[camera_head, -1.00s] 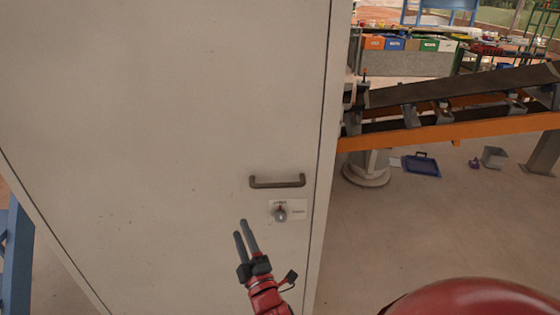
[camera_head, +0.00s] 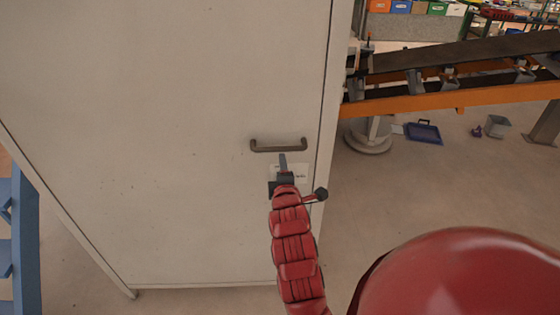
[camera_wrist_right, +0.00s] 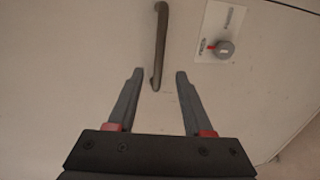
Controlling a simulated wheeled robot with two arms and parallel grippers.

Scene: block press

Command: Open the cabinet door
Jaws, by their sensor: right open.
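The cabinet door (camera_head: 160,130) is a large pale panel and looks shut. Its dark bar handle (camera_head: 278,148) is near the right edge. My right gripper (camera_head: 283,160) is just below the handle in the head view, hiding most of the lock plate (camera_head: 303,172). In the right wrist view, my right gripper (camera_wrist_right: 153,78) is open and empty. The handle (camera_wrist_right: 161,40) runs lengthwise there, its near end between the fingertips in the picture; I cannot tell the depth gap. The round lock knob (camera_wrist_right: 224,50) is to the right of the fingers. My left gripper is not in view.
A conveyor with an orange side rail (camera_head: 430,105) stands right of the cabinet. A blue tray (camera_head: 423,132) and a grey bin (camera_head: 497,126) are on the floor. Blue framework (camera_head: 25,250) stands at the left. Floor right of the cabinet is largely clear.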

